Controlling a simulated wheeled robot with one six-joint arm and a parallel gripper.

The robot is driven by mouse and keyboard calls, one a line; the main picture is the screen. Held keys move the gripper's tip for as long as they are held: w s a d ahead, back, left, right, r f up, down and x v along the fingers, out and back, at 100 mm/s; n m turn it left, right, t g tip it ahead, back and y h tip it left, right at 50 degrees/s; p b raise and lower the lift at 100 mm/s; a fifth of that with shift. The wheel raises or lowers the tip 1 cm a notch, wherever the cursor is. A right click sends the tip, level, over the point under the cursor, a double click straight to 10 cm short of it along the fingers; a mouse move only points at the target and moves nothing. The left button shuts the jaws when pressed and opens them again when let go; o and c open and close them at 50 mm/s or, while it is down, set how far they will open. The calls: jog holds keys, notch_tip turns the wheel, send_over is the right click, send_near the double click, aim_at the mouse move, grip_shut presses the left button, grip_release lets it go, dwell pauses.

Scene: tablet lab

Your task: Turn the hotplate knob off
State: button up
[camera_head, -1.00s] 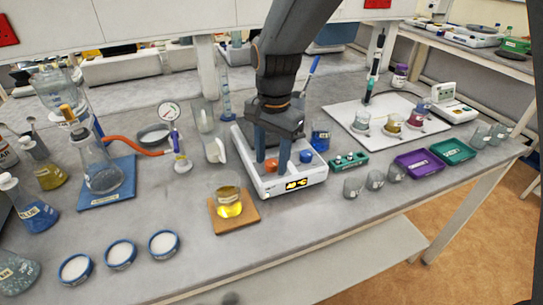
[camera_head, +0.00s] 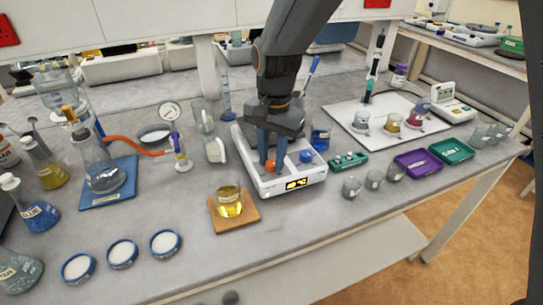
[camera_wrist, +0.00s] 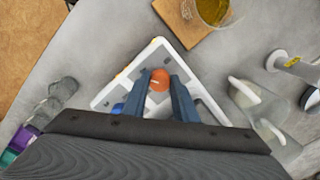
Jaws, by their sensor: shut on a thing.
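The hotplate (camera_head: 262,182) is a white unit with a lit yellow display on its front, standing mid-bench. An orange knob (camera_head: 270,166) and a blue knob (camera_head: 306,156) sit on it. My gripper (camera_head: 271,163) points down at the hotplate, with its blue fingers shut on the orange knob. In the wrist view, the orange knob (camera_wrist: 160,79) shows a pale mark and lies between the finger ends of my gripper (camera_wrist: 161,84). The blue knob stands apart, to the right in the head view. The display text is too small to read surely.
A beaker of yellow liquid (camera_head: 230,204) stands on a wooden board (camera_head: 236,222) left of the hotplate. A green block (camera_head: 347,160) and small beakers (camera_head: 352,187) stand to the right. A red hose (camera_head: 133,147) and glassware are farther left. The front bench is partly clear.

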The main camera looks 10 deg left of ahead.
jog(key=n+p, duration=0.1)
jog(key=n, duration=0.3)
jog(key=shift+d+r+n, duration=0.1)
jog(key=shift+n, duration=0.2)
jog(key=n, duration=0.3)
jog(key=shift+w+n, duration=0.1)
jog(key=shift+n, duration=0.2)
jog(key=n, duration=0.3)
jog(key=shift+n+p, duration=0.3)
jog(key=shift+p, duration=0.05)
jog(key=n, duration=0.3)
jog(key=shift+w+n+g, duration=0.1)
jog(key=shift+n+g, duration=0.2)
jog(key=n, duration=0.3)
jog(key=shift+n, duration=0.3)
jog(key=n, duration=0.3)
jog(key=shift+n, duration=0.3)
jog(key=n, duration=0.3)
jog(key=shift+w+n+h, duration=0.1)
jog(key=shift+n+h, duration=0.2)
jog(key=shift+n, duration=1.9)
